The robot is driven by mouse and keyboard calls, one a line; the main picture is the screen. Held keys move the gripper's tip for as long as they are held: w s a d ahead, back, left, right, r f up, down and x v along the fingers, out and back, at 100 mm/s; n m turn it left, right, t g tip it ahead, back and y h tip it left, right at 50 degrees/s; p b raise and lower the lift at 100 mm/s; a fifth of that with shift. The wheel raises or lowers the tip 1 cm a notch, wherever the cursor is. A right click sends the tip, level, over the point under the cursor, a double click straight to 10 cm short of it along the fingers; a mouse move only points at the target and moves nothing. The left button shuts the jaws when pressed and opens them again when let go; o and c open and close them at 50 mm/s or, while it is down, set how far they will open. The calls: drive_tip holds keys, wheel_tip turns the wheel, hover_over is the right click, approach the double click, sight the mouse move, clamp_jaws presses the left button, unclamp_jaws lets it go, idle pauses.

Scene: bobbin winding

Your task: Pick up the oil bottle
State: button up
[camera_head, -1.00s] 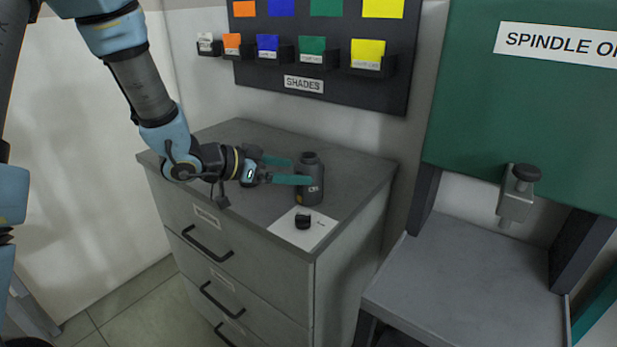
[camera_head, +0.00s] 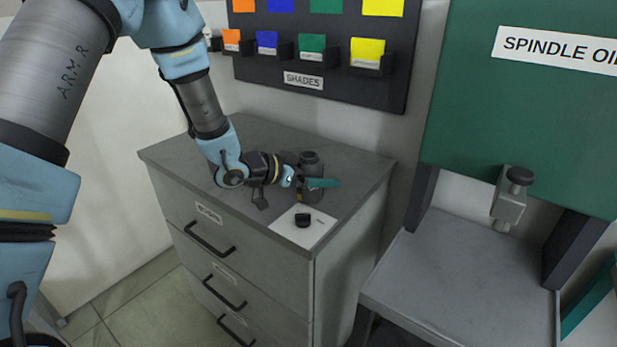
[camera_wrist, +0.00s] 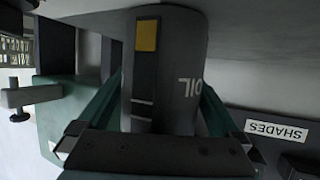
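In the wrist view one finger lies on each side of the bottle. The fingers are apart with the bottle between them; whether they touch it is not clear.
A dark shades board (camera_head: 330,50) hangs behind. A grey machine table (camera_head: 450,275) stands to the right.

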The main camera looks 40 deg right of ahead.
drive_tip(key=c, duration=1.4)
drive_tip(key=shift+c, duration=0.2)
drive_tip(key=shift+r, duration=0.1)
